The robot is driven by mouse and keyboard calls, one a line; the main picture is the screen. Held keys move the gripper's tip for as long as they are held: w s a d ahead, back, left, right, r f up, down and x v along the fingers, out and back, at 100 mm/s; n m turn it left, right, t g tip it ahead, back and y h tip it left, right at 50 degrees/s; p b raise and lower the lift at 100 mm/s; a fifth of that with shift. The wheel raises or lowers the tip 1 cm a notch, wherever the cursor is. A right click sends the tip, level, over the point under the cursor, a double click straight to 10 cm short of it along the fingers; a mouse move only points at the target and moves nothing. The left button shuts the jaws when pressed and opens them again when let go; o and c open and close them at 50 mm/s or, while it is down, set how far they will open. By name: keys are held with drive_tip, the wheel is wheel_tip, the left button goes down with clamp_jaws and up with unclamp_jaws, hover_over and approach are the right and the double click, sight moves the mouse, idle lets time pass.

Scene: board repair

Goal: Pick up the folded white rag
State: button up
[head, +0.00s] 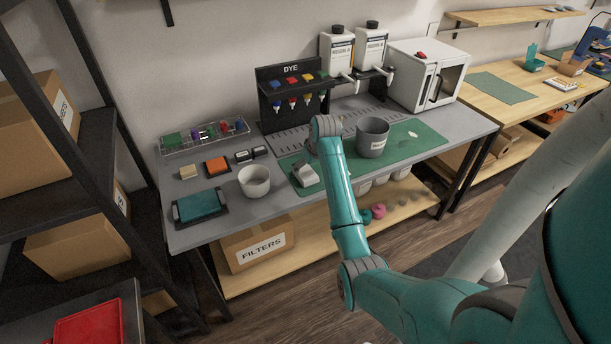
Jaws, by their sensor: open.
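A small whitish folded piece, which looks like the white rag (306,175), lies on the left end of the green mat (418,139) on the grey workbench. It is just left of my teal forearm, and my arm may cover part of its surroundings. My arm reaches over the bench from the lower right, with its grey wrist joint raised above the mat, behind the rag. The gripper's fingers are hidden behind my arm, so I cannot see their distance from the rag. No hold on the rag shows.
A white bowl (254,181) stands left of the rag, a grey bucket (373,137) to the right. The dye rack (290,95) and two bottles stand behind.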

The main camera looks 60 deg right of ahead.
sight(306, 173)
drive_tip(key=shift+d+x, duration=0.2)
drive_tip(key=shift+x, duration=2.4)
drive_tip(key=shift+r, duration=0.1)
drive_tip(key=c, duration=1)
